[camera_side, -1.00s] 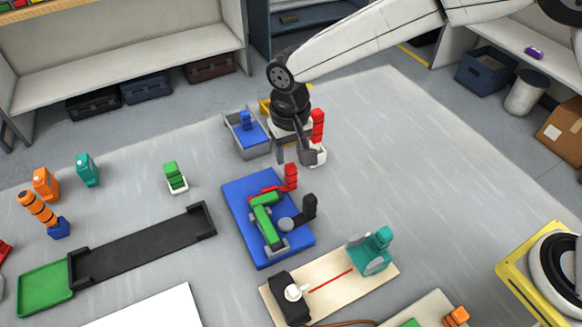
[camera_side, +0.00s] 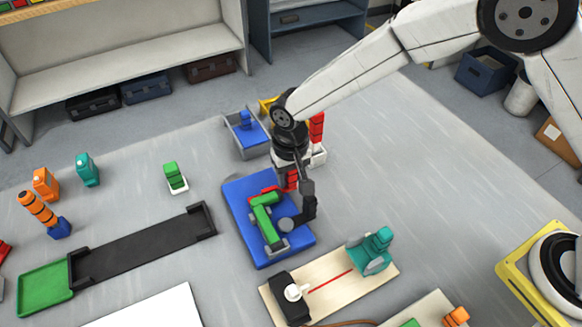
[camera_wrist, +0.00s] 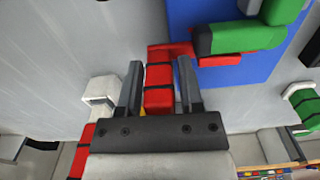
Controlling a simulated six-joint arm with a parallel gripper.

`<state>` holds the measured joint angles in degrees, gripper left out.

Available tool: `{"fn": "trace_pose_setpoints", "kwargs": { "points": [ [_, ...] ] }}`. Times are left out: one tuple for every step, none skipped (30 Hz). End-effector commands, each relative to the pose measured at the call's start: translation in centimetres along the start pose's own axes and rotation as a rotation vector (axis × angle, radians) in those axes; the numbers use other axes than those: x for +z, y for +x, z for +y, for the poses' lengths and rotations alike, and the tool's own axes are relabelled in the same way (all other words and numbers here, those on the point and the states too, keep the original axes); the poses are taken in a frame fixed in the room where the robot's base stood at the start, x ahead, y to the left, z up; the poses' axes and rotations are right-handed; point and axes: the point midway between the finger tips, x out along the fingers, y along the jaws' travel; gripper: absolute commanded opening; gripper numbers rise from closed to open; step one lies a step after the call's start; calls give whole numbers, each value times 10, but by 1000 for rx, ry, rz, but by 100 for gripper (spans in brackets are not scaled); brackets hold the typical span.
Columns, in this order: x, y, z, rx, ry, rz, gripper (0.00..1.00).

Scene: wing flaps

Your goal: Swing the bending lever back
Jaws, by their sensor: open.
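The red lever with an upright red handle (camera_side: 292,176) stands at the back edge of the blue plate (camera_side: 238,200). The gripper partly hides it in the side view. My gripper (camera_wrist: 158,82) is open, its two fingers on either side of the red handle (camera_wrist: 159,88); whether they touch it I cannot tell. On the plate, a green piece (camera_side: 264,215) lies beside a grey round post (camera_side: 286,224), with a black upright part (camera_side: 309,208) to its right. The wrist view also shows the blue plate (camera_wrist: 225,72) and green piece (camera_wrist: 250,38).
Behind my gripper are a grey bin with blue contents (camera_side: 240,140) and a red upright on a white base (camera_side: 317,128). A wooden board with a teal piece (camera_side: 372,250) lies in front right. A black track (camera_side: 140,247) lies left.

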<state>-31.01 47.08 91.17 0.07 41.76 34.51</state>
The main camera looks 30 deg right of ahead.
Motion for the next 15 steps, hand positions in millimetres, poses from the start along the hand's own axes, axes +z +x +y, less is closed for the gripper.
{"fn": "trace_pose_setpoints", "kwargs": {
  "points": [
    [0, 1, 0, 0, 0, 1, 47],
    [0, 2, 0, -1, 0, 1, 47],
    [0, 2, 0, -1, 0, 1, 47],
    [0, 2, 0, -1, 0, 1, 47],
    [0, 2, 0, -1, 0, 1, 47],
    [0, 2, 0, -1, 0, 1, 47],
    [0, 2, 0, -1, 0, 1, 47],
    [0, 2, 0, -1, 0, 1, 47],
    [0, 2, 0, -1, 0, 1, 47],
    [0, 2, 0, -1, 0, 1, 38],
    [0, 2, 0, -1, 0, 1, 28],
    [0, 2, 0, -1, 0, 1, 15],
    [0, 2, 0, -1, 0, 1, 6],
    [0, 2, 0, -1, 0, 1, 0],
    [0, 2, 0, -1, 0, 1, 0]
  ]
}}
